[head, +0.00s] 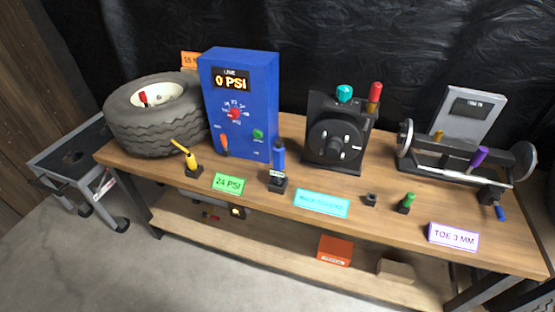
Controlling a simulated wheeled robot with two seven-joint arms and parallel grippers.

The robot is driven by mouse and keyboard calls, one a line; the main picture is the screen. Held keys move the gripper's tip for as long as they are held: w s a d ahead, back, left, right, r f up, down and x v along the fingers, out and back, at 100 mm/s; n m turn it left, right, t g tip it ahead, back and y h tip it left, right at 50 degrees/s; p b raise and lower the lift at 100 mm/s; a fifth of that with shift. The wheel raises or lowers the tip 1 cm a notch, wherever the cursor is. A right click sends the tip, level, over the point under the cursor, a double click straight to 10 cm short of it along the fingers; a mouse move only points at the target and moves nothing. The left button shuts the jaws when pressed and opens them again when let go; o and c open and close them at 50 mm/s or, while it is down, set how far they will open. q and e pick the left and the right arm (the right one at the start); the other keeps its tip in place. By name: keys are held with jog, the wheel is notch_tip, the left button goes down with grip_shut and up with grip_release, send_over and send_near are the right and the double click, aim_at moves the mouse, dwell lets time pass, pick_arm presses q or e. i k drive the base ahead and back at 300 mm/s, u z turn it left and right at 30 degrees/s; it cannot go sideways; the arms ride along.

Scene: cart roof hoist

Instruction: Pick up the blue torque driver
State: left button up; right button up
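A blue-handled tool (278,155), which looks like the blue torque driver, stands upright in a small black holder (277,185) near the front edge of the workbench. The holder carries a small pale label that is too small to read. The tool is in front of the right edge of the blue gauge box (240,105). Neither of my grippers shows in the head view.
The wooden workbench (330,200) also bears a tyre (155,115), a yellow tool (187,158), a green card (229,183), a cyan card (321,203), a black dial unit (335,140) and an axle rig (465,160). A grey cart (75,165) stands left.

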aim_at(279, 155)
jog(key=k, duration=0.6)
jog(key=u, duration=0.75)
jog(key=i, duration=0.55)
jog(key=u, duration=0.7)
jog(key=i, duration=0.85)
jog(key=z, duration=0.65)
jog(key=i, duration=0.45)
jog(key=z, duration=1.55)
